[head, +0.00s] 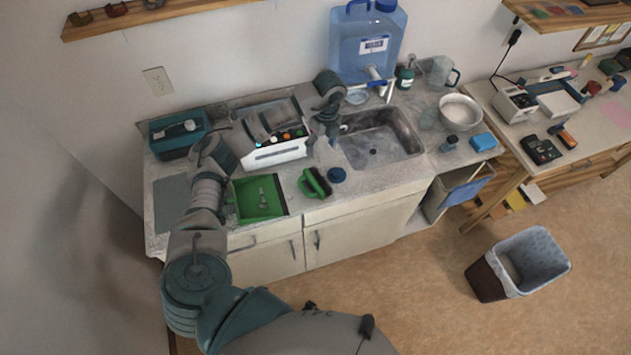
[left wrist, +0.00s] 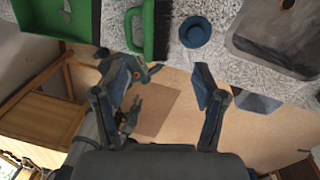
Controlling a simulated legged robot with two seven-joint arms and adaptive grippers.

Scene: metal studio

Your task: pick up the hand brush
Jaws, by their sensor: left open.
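The hand brush (head: 316,182) has a green handle and dark bristles. It lies on the counter's front part, between the green dustpan and a round blue lid. In the left wrist view the brush (left wrist: 148,28) is at the top, ahead of my fingertips and left of the middle of the gap between them. My left gripper (head: 322,144) hangs in front of the sink's left end, behind the brush in the head view. Its two fingers (left wrist: 163,78) are wide apart with nothing between them, and they do not touch the brush.
The green dustpan (head: 258,198) lies left of the brush, the blue lid (head: 337,175) close on its right. The metal sink (head: 382,145) is behind and right. A white-fronted device (head: 275,152) and a teal box (head: 180,135) stand left. The counter's front edge is near the brush.

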